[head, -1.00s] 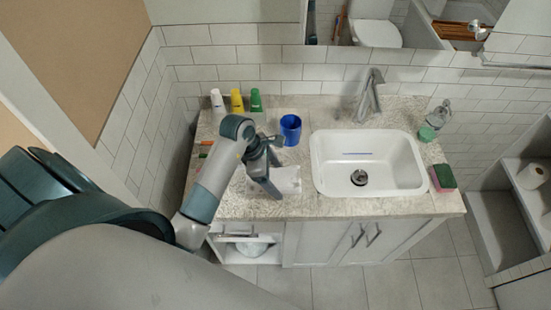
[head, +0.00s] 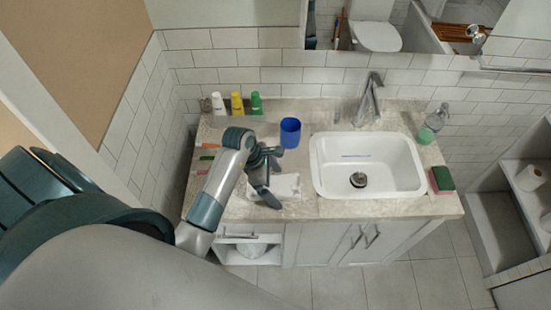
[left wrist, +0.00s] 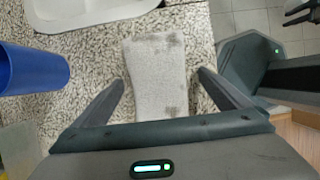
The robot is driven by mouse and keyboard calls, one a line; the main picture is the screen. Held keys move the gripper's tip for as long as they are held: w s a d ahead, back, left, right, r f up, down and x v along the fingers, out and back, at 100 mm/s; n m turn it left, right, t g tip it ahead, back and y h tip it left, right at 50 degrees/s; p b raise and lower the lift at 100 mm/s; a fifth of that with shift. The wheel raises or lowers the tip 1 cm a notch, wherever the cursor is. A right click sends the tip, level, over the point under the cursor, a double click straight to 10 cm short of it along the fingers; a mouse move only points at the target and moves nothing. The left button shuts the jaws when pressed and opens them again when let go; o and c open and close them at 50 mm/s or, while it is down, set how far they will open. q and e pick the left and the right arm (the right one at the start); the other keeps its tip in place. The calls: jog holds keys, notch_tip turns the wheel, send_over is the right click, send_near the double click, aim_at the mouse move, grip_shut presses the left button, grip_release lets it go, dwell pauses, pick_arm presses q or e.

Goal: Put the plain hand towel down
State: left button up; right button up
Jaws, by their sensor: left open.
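The plain hand towel (head: 287,185) is a flat white cloth lying on the speckled counter (head: 330,208), left of the sink. It also shows in the left wrist view (left wrist: 154,72), with a few grey patches on it. My left gripper (head: 266,172) is over the towel's left part in the head view. In the left wrist view its two fingers (left wrist: 160,88) are spread wide, one on each side of the towel, and nothing is gripped.
A blue cup (head: 290,132) stands behind the towel. The white sink (head: 403,165) is to the right, with a soap bottle (head: 432,124) and a sponge (head: 442,180) beside it. Three tubes (head: 237,104) stand at the back left. Toothbrushes (head: 205,157) lie at the left edge.

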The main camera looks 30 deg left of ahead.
pick_arm(q)
jog(key=shift+r, duration=0.15)
jog(key=shift+a+r, duration=0.2)
jog(key=shift+r, duration=0.15)
jog(key=b+v, duration=0.4)
jog(key=v, duration=0.6)
jog(key=shift+b, duration=0.3)
jog(key=shift+s+a+r, duration=0.1)
jog(key=shift+s+r, duration=0.1)
jog(key=shift+r, duration=0.4)
